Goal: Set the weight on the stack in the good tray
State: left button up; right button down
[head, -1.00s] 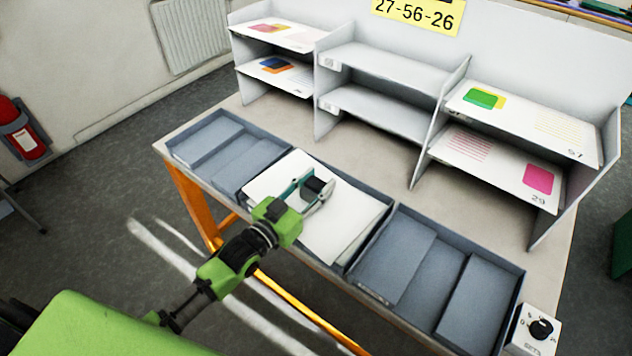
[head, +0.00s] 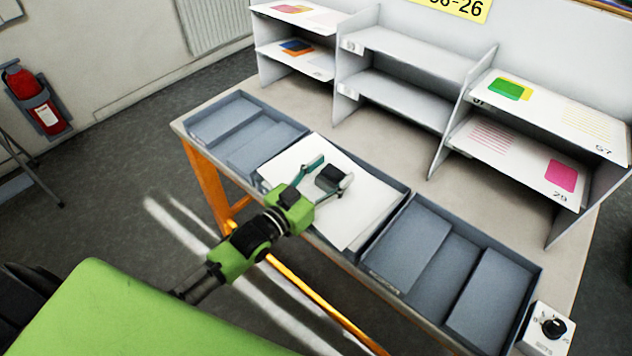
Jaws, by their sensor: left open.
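The weight (head: 328,177), a small dark block, sits on the stack of white sheets (head: 352,216) and appears to rest on it. The stack lies in the middle grey tray (head: 375,243) on the table; I cannot read a label that tells whether this is the good tray. My left gripper (head: 331,174) is open, its fingers spread on either side of the weight, low over the stack. Part of the weight's lower edge is hidden by a finger. My right gripper is out of view.
An empty divided tray (head: 243,112) stands to the left and another (head: 455,225) to the right. A white box with a black knob (head: 549,333) is at the right end. A grey shelf unit (head: 400,101) with coloured sheets stands behind. Bare table shows between trays and shelves.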

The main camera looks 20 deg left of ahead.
pick_arm(q)
jog(key=v, duration=1.1)
jog(key=shift+s+r, duration=0.15)
